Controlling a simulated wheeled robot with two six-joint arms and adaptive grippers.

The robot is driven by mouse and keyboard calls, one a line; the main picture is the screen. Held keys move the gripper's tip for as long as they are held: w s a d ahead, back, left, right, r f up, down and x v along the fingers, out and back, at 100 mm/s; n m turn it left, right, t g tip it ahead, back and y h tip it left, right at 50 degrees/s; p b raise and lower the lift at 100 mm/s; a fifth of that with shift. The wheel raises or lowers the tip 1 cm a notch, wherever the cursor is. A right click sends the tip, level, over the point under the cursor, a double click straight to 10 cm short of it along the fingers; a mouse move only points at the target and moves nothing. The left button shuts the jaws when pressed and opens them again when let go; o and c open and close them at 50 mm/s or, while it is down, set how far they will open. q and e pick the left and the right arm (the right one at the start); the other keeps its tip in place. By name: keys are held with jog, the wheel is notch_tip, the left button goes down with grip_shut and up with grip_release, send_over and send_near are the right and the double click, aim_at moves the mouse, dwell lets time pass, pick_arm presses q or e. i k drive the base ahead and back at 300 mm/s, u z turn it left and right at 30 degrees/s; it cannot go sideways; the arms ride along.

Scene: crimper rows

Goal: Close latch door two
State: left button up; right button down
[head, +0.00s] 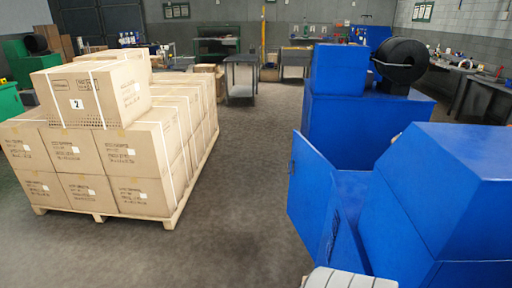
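A blue cabinet door (310,188) stands open on the right side, swung out toward the aisle. A small latch-like fitting shows on its left edge. It belongs to a blue machine (435,205) in the right foreground, and I see no number on it. A second blue machine (345,125) stands behind it. Neither of my grippers can be made out in the head view. A pale ribbed part at the bottom edge, below the open door, is cut off, and I cannot tell what it is.
A wooden pallet (105,217) stacked with cardboard boxes (145,155) stands on the left. The grey floor (235,180) between it and the blue door is clear. A black roll (401,61) sits on the rear blue machine. Dark tables (240,72) stand at the back.

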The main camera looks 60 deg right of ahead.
aim_at(310, 182)
jog(key=i, duration=1.1)
jog(key=z, duration=2.05)
jog(key=i, duration=2.25)
jog(key=z, duration=0.05)
